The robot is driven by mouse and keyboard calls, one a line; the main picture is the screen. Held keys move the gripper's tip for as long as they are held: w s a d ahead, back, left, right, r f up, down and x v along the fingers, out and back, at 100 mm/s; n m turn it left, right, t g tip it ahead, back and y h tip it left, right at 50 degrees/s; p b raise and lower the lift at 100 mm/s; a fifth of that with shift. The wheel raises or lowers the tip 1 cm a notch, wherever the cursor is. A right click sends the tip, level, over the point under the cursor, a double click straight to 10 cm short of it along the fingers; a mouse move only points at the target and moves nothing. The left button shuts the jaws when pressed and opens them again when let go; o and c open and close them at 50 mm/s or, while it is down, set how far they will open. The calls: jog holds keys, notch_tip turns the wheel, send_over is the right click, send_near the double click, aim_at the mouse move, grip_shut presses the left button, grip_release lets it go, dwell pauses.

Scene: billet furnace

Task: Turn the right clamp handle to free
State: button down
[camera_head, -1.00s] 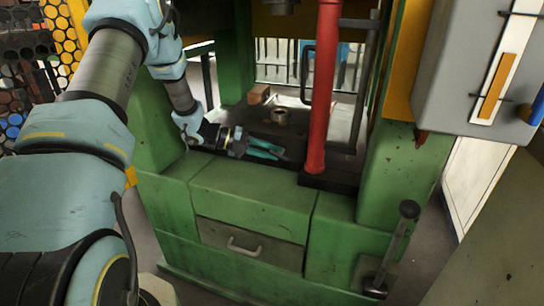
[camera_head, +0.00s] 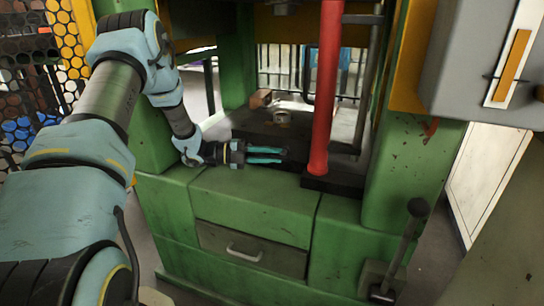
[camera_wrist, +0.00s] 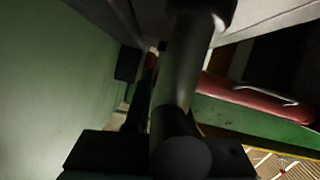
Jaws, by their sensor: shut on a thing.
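My gripper (camera_head: 286,156) reaches in from the left, low over the front edge of the green press bed, its teal fingers pointing right toward the foot of the red column. It is shut on a dark round bar, which I take to be the right clamp handle (camera_wrist: 176,85). In the wrist view this bar runs up from between the dark jaws, its rounded near end at the bottom. In the head view the bar is too small and dark to make out at the fingertips. The clamp it belongs to is not clear.
The red column (camera_head: 325,90) stands just right of my fingertips. A black-knobbed lever (camera_head: 404,240) stands at the lower right. A grey cabinet (camera_head: 455,70) hangs at the upper right. A small ring (camera_head: 282,118) and a brown block (camera_head: 261,98) lie on the bed behind.

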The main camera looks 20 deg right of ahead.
jog(key=c, duration=0.8)
grip_release()
jog(key=shift+o, duration=0.2)
jog(key=shift+v, duration=3.7)
